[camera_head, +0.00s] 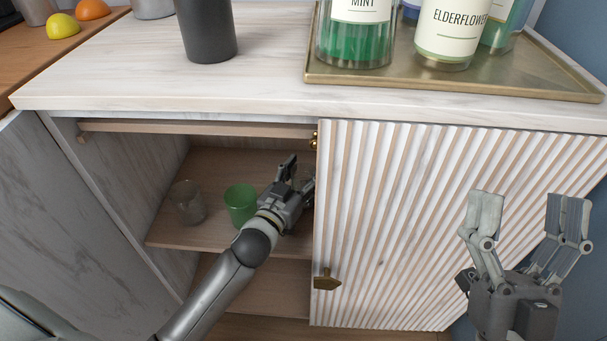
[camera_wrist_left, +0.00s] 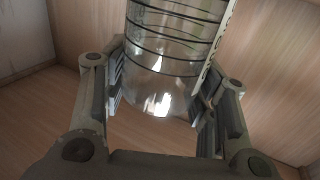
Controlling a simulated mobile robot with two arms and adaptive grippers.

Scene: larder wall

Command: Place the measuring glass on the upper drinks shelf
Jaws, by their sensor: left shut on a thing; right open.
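The measuring glass (camera_wrist_left: 165,70) is clear with dark rings and a pale strip down one side. It stands between the fingers of my left gripper (camera_wrist_left: 160,100) in the left wrist view, and the gripper is shut on it. In the head view my left gripper (camera_head: 291,176) reaches into the open cabinet over the upper shelf (camera_head: 215,162), and it mostly hides the glass. I cannot tell whether the glass's base touches the shelf. My right gripper (camera_head: 525,225) is open and empty in front of the ribbed door.
A green cup (camera_head: 241,205) and a clear glass (camera_head: 187,203) stand on the upper shelf, left of my left gripper. The ribbed door (camera_head: 400,230) covers the right half. A brass tray (camera_head: 440,82) with bottles and a dark cylinder (camera_head: 207,30) stand on top.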

